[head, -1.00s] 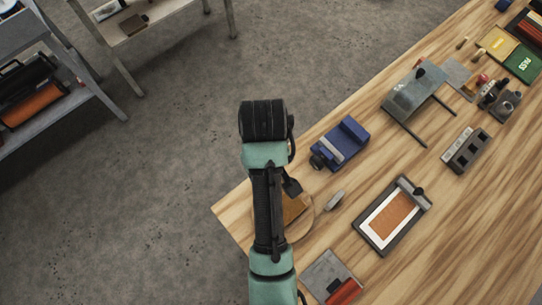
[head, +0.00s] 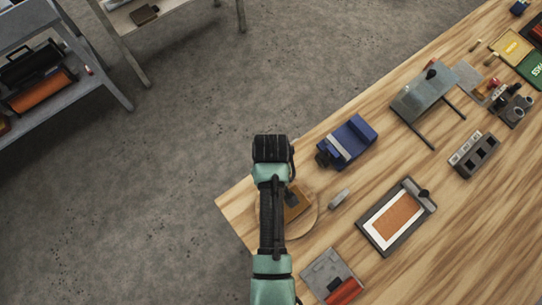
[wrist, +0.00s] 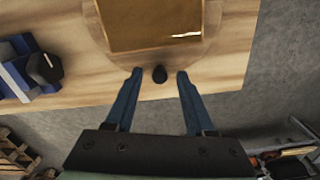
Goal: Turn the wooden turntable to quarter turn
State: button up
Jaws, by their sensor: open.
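The wooden turntable (head: 311,221) is a pale round disc near the table's left corner, partly hidden by my arm in the head view. A brown square panel (head: 298,204) lies on it. In the wrist view the disc's rim (wrist: 192,52) and the panel (wrist: 150,25) are at the top, cut off by the frame. A small black knob (wrist: 160,74) shows at the rim. My gripper (wrist: 159,75) is open, with one blue finger on each side of the knob and a gap to it on both sides. I cannot tell whether the fingers are at the knob's height.
A blue device (head: 347,143) stands behind the turntable, and a small grey piece (head: 339,199) lies to its right. A grey plate with a red roller (head: 345,291) is in front. A framed orange print (head: 396,217) lies farther right. Floor is open to the left.

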grip_shut()
dwell(1.4)
